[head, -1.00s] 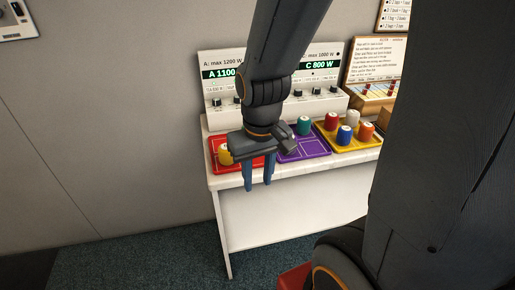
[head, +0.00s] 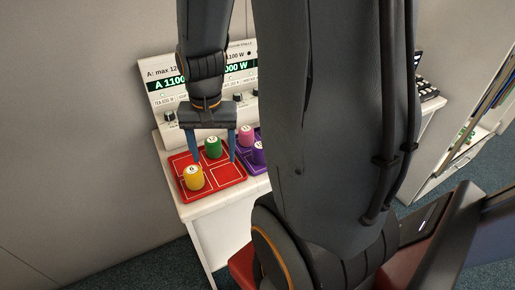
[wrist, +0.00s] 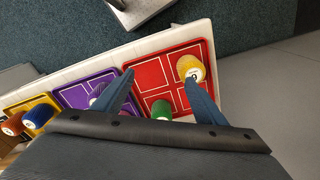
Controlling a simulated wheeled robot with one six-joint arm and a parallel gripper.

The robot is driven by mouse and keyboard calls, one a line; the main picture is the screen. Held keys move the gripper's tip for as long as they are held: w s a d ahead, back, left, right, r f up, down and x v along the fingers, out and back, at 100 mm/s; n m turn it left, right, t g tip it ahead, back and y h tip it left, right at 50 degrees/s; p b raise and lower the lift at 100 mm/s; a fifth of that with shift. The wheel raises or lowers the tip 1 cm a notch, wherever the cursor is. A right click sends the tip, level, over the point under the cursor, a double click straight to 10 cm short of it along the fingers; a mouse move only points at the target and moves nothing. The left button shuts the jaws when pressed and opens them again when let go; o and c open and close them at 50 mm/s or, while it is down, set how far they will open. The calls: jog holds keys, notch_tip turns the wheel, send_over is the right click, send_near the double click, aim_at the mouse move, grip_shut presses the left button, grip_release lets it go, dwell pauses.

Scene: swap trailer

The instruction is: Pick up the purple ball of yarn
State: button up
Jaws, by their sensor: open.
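In the head view, a purple spool-shaped piece (head: 259,149) with a white label stands on the purple tray (head: 246,165), partly hidden behind my arm. A pink piece (head: 246,134) stands just behind it. My gripper (head: 214,160) is open and empty, pointing down over the red tray (head: 226,178), left of the purple piece. In the wrist view, the fingers (wrist: 160,76) spread over the red tray. A purplish piece (wrist: 96,92) shows beside one finger on the purple tray (wrist: 72,95), partly covered by that finger.
The red tray holds a yellow piece (head: 194,178) and a green piece (head: 213,147), both close to my fingers. A yellow tray (wrist: 39,100) with several pieces lies beyond the purple one. A panel with knobs (head: 158,90) stands behind the trays.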

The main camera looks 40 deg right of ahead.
jog(key=d+m, duration=0.7)
jog(key=d, duration=0.1)
jog(key=m+p, duration=0.2)
jog(key=m, duration=0.5)
send_over(260, 145)
jog(key=shift+f+g, duration=0.25)
jog(key=shift+g, duration=0.05)
jog(key=shift+d+f, duration=0.15)
jog(key=shift+f, duration=0.4)
jog(key=shift+f+p, duration=1.2)
jog(key=shift+f, duration=2.15)
jog(key=c, duration=1.1)
jog(key=shift+r, duration=0.1)
